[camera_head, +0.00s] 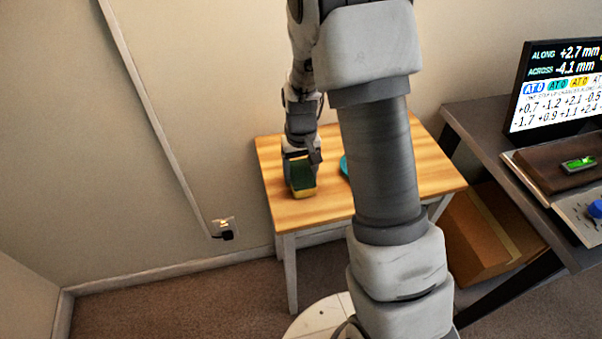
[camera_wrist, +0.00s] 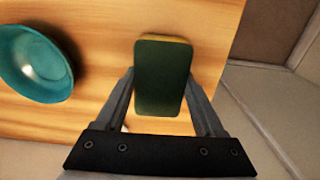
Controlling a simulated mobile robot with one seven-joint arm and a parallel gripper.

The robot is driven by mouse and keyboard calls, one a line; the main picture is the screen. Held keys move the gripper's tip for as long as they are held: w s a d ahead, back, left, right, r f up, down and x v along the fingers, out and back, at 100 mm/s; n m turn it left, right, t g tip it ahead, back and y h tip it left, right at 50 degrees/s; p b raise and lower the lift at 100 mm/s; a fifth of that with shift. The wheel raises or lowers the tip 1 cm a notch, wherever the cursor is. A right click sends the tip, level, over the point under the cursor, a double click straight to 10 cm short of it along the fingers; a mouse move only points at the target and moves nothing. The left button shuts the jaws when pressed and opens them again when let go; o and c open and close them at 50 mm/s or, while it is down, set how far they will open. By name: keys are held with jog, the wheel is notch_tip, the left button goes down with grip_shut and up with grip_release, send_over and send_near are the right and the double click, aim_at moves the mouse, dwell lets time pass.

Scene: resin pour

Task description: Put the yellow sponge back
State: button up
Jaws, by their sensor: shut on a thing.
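The yellow sponge (camera_head: 303,193) has a dark green scouring face and a yellow body. It is at the left front part of the small wooden table (camera_head: 330,207). In the wrist view the sponge (camera_wrist: 162,77) sits between the two fingers of my gripper (camera_wrist: 161,90), green face towards the camera, with a yellow strip at its far edge. My gripper is shut on it and also shows in the head view (camera_head: 301,158). I cannot tell whether the sponge touches the tabletop or is slightly above it.
A teal bowl (camera_wrist: 38,62) is on the table beside the sponge, and my arm mostly hides it in the head view (camera_head: 344,166). A dark desk (camera_head: 480,130) with a screen (camera_head: 556,88) stands at the right, a cardboard box (camera_head: 478,238) beneath it. The wall is behind the table.

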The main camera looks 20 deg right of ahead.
aim_at(301, 173)
jog(key=shift+f, duration=0.2)
jog(key=o, duration=1.3)
jog(key=shift+r, duration=0.1)
jog(key=s+r+t+p, duration=0.1)
jog(key=s+r, duration=0.3)
jog(key=r, duration=0.7)
jog(key=s+r+t+p, duration=0.1)
jog(key=s+r, duration=0.2)
jog(key=r, duration=0.9)
jog(key=shift+s+r+t, duration=0.6)
jog(key=shift+s+r, duration=0.3)
jog(key=shift+s, duration=1.35)
jog(key=shift+s+r+t, duration=0.6)
jog(key=shift+s+r, duration=0.25)
jog(key=shift+s, duration=1.35)
jog(key=shift+s+r+t, duration=0.6)
jog(key=shift+s+r, duration=0.3)
jog(key=shift+s, duration=1.35)
